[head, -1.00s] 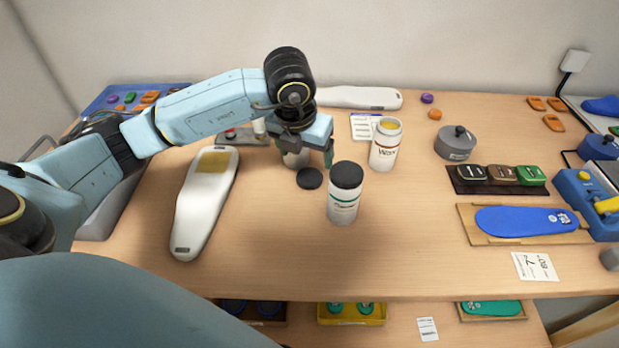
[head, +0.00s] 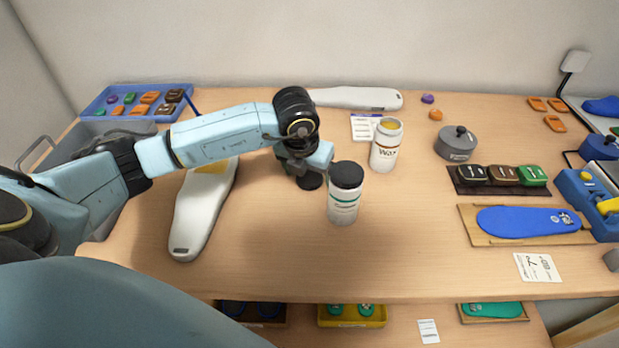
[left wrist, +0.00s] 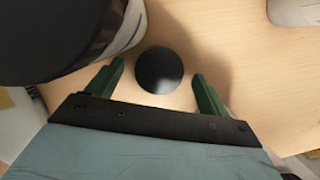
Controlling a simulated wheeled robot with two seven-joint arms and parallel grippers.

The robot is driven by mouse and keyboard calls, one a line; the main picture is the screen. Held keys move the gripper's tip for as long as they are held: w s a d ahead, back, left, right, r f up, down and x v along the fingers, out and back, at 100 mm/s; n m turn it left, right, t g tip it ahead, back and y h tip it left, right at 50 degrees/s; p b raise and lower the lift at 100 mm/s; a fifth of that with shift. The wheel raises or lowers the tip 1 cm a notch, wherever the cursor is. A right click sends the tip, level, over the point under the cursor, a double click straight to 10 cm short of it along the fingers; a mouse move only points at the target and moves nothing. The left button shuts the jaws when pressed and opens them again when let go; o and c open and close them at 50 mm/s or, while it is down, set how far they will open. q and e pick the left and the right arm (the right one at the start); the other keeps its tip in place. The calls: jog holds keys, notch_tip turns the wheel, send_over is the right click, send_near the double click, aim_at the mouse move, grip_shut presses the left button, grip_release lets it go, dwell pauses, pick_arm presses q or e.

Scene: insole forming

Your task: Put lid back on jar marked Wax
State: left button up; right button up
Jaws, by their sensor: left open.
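The open white jar marked Wax (head: 385,155) stands upright in the middle of the table, its yellowish contents showing. A loose round black lid (head: 311,181) lies flat on the table to its left, partly hidden by my left gripper in the head view. My left gripper (left wrist: 158,74) is open and points down; in the left wrist view the black lid (left wrist: 159,72) shows between and just beyond its two green fingertips, not gripped. A second white jar with a black lid on (head: 343,205) stands close to the right of the gripper. My right gripper is out of view.
The second jar's dark top (left wrist: 45,35) looms close to one finger in the left wrist view. A white insole-shaped device (head: 203,210) lies left. A grey lidded pot (head: 456,145) and a blue insole on a board (head: 520,221) are right. The front middle of the table is clear.

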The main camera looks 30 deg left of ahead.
aim_at(308, 179)
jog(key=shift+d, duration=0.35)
pick_arm(q)
jog(key=c, duration=1)
jog(key=shift+r, duration=0.1)
jog(key=shift+c, duration=0.2)
jog(key=shift+r, duration=0.25)
notch_tip(308, 179, up, 17)
jog(key=p, duration=0.1)
jog(key=shift+r+p, duration=0.15)
jog(key=shift+p, duration=0.2)
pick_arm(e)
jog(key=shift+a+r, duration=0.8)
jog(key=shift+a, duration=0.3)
